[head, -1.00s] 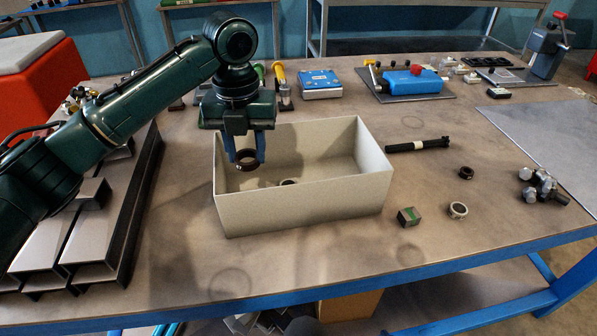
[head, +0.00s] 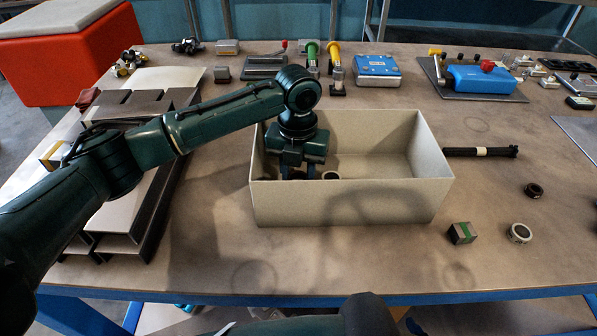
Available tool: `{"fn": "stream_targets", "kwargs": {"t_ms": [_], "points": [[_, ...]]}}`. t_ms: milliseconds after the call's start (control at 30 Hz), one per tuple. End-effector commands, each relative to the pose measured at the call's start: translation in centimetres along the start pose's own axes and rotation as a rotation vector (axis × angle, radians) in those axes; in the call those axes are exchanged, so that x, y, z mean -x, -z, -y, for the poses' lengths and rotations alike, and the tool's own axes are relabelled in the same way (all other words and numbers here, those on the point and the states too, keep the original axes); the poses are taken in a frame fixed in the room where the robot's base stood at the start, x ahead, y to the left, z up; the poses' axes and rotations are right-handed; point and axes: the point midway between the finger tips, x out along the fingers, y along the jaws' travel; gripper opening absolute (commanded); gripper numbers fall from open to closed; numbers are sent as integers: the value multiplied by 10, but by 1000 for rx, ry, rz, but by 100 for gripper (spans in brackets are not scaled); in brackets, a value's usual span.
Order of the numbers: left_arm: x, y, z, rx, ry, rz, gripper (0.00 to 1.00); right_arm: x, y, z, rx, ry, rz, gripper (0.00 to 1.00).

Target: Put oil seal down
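My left gripper (head: 298,174) reaches down inside the pale open bin (head: 350,202), near its left end. The bin's front wall hides its fingertips. One second ago it held a dark brown ring, the oil seal, above the bin; now the seal is hidden or too dark to make out between the fingers, so I cannot tell whether they still grip it. Another small ring (head: 331,175) lies on the bin floor, just right of the fingers. A dark rounded part at the bottom edge may be my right gripper (head: 368,314); its fingers cannot be made out.
Right of the bin are a dark shaft (head: 480,152), a dark ring (head: 534,190), a light metal ring (head: 519,233) and a green-striped block (head: 462,233). Stacked metal channels (head: 135,215) lie to the left. A blue box (head: 377,70) stands behind. The table front is clear.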

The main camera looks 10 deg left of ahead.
Motion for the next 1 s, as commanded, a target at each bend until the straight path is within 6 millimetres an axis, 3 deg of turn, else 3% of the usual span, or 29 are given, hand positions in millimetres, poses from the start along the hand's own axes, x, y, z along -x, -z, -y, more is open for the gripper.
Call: {"fn": "stream_targets", "kwargs": {"t_ms": [400, 433, 667, 1000], "points": [[-10, 0, 0, 0, 0, 1, 14, -3, 6, -3, -1, -7, -9, 36], [-9, 0, 0, 0, 0, 1, 38, -3, 5, -3, -1, -7, -9, 36], [-9, 0, 0, 0, 0, 1, 57, -3, 5, -2, -1, -4, -8, 36], [-3, -1, 0, -1, 1, 3, 58, -2, 0, 0, -3, -1, 0, 36]]}}
